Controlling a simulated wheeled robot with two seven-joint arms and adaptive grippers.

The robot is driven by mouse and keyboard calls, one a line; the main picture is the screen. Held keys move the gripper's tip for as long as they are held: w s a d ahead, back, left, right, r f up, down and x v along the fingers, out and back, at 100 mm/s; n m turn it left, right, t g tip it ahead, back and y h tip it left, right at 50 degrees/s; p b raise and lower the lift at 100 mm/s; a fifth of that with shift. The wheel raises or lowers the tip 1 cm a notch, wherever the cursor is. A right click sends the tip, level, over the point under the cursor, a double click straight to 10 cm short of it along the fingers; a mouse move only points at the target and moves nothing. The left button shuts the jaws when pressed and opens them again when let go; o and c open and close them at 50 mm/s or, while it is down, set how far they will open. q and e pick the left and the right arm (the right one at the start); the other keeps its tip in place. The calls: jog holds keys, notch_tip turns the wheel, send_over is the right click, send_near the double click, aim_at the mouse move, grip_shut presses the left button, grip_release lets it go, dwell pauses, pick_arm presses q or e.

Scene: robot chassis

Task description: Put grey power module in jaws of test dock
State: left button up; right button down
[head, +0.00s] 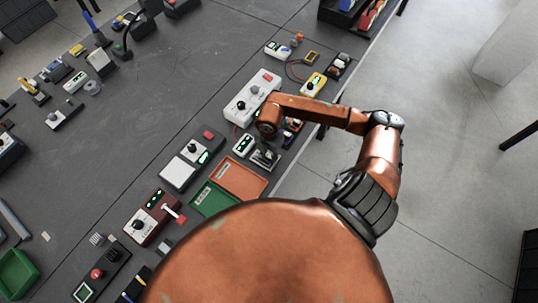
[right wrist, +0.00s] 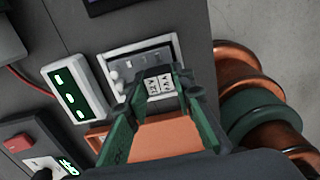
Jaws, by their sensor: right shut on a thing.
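My right gripper (head: 267,146) points down at the right edge of the bench. In the right wrist view its green-lined fingers (right wrist: 150,94) are shut on a small grey piece with pale squares, which looks like the grey power module (right wrist: 160,84). It is at or just over a light-framed grey fixture, which looks like the test dock (right wrist: 112,57). The dock also shows beside the gripper in the head view (head: 264,160). The fingers partly hide the module, so I cannot tell whether it touches the jaws. My left gripper is not in view.
A white box with green lights (right wrist: 75,88) stands close left of the dock. An orange tray (head: 240,178) and a green tray (head: 213,200) lie nearby. A white box with a red button (head: 252,97) stands behind. The bench middle (head: 150,95) is clear.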

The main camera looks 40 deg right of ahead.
aim_at(269, 156)
jog(key=shift+f, duration=0.4)
jog(key=c, duration=1.6)
grip_release()
jog(key=shift+r, duration=0.1)
notch_tip(269, 156, up, 12)
